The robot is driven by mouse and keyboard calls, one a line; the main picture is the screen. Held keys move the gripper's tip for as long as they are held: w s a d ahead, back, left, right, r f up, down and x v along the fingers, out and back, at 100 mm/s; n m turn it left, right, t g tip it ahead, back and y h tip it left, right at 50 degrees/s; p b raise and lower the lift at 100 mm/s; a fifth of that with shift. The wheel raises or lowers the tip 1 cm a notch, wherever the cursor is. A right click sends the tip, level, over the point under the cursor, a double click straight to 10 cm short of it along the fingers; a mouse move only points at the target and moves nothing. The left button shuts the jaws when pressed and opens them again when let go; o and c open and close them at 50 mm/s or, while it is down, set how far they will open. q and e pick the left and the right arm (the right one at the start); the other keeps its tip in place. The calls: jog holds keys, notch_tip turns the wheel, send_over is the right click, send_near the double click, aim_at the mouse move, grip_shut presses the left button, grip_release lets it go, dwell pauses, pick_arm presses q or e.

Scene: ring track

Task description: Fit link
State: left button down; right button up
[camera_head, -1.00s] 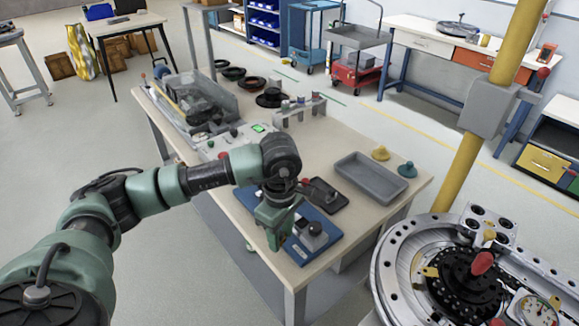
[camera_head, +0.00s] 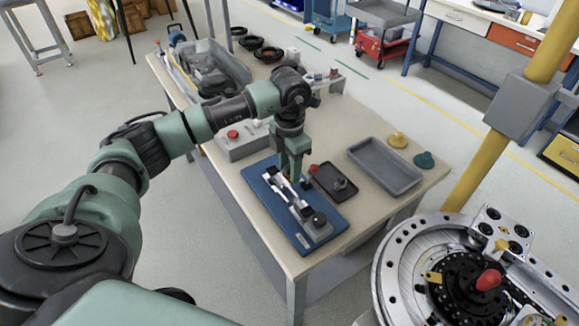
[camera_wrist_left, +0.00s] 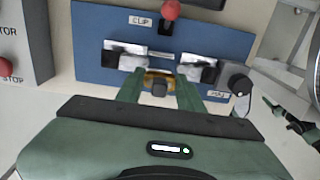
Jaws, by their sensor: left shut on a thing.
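My left gripper (camera_head: 292,178) points down over the blue fixture board (camera_head: 330,233) on the table. In the left wrist view its fingers (camera_wrist_left: 159,92) are closed on a small brass-coloured link (camera_wrist_left: 150,76) with a dark round part. Just beyond it on the board (camera_wrist_left: 90,25) are two silver clamp blocks (camera_wrist_left: 124,60) (camera_wrist_left: 200,66) with a thin bar between them. The link is close to the blocks; whether it touches them I cannot tell. A dark round knob (camera_head: 319,219) stands at the board's near end. A "CLIP" label (camera_wrist_left: 143,20) and a red knob (camera_wrist_left: 171,9) lie beyond the blocks.
A dark tray (camera_head: 340,189) adjoins the board, and a grey bin (camera_head: 364,154) stands right of it. A control box (camera_head: 242,142) with a red button stands behind. Yellow (camera_head: 397,140) and teal (camera_head: 424,160) knobs lie farther right. The ring track (camera_head: 395,262) is at lower right.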

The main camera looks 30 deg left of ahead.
pick_arm(q)
jog(key=shift+f+b, duration=0.95)
jog(key=shift+f, duration=0.35)
jog(key=shift+f+b, duration=1.15)
jog(key=shift+f, duration=0.45)
jog(key=shift+f+b, duration=0.95)
jog(key=shift+f, duration=0.05)
jog(key=c, duration=0.8)
grip_release()
jog(key=shift+r, duration=0.1)
